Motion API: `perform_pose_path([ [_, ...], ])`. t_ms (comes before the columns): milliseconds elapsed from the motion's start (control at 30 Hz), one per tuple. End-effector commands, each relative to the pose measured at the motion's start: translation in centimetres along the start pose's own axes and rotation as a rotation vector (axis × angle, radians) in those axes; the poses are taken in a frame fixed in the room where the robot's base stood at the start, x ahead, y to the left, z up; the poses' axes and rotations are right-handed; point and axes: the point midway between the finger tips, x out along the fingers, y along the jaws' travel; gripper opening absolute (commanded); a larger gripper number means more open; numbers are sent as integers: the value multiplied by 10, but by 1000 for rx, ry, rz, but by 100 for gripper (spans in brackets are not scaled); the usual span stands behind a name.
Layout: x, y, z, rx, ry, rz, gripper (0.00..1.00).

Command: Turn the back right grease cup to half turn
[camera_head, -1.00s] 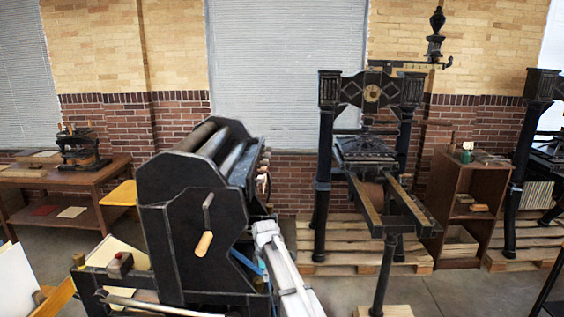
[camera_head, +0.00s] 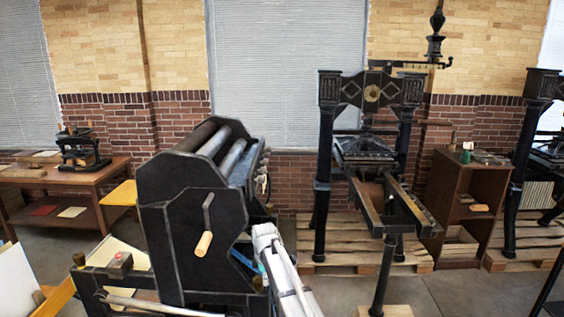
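A black roller press (camera_head: 190,230) stands in the middle left, with grey rollers (camera_head: 225,150) on top and a crank with a wooden handle (camera_head: 204,243) on its near side. I cannot make out the back right grease cup for certain. My white arm reaches up from the bottom along the press's right side. My gripper is hidden behind the press and the arm, so its fingers cannot be seen.
A black hand press (camera_head: 370,150) stands on a wooden pallet (camera_head: 340,258) to the right, its bed reaching forward. A brown cabinet (camera_head: 459,210) is beside it. A wooden table (camera_head: 80,177) is at the left. Some bare floor lies between the presses.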

Motion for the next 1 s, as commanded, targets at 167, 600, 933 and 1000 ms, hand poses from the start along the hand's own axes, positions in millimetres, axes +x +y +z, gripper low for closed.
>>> perform_pose_path([
  [167, 0, -1, -2, -2, 3, -1, 0],
  [600, 0, -2, -1, -2, 5, -1, 0],
  [933, 0, -4, 6, -1, 3, -1, 0],
  [1000, 0, -4, 6, -1, 2, -1, 0],
])
